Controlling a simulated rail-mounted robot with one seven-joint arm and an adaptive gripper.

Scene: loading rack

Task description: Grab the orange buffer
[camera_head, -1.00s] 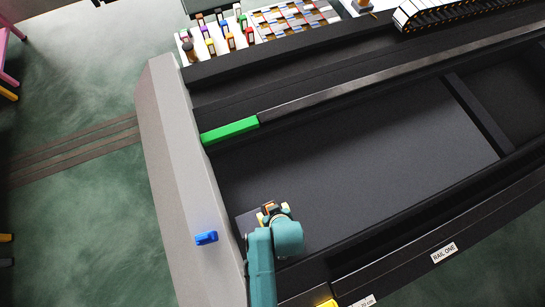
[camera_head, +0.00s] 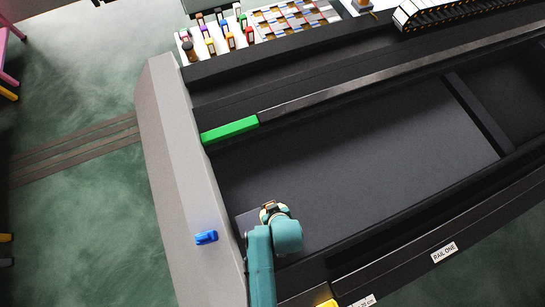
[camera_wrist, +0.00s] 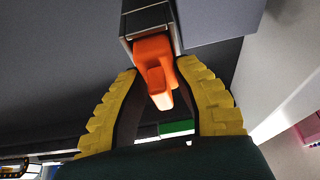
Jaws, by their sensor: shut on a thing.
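The orange buffer (camera_wrist: 154,68) is in the wrist view, at the end of a dark rail with a grey metal edge. It is still against that rail end. My gripper (camera_wrist: 160,75) has its two yellow ribbed fingers on either side of the buffer and is shut on it. In the head view my gripper (camera_head: 270,209) is at the lower left of the dark rack, near its grey end wall. The buffer is hidden there by my wrist.
A green block (camera_head: 230,130) caps the far rail. A blue piece (camera_head: 206,238) sits on the grey end wall (camera_head: 190,175). A yellow block (camera_head: 327,304) is at the bottom edge. A white board with coloured pieces (camera_head: 222,37) stands behind. The rack's middle is clear.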

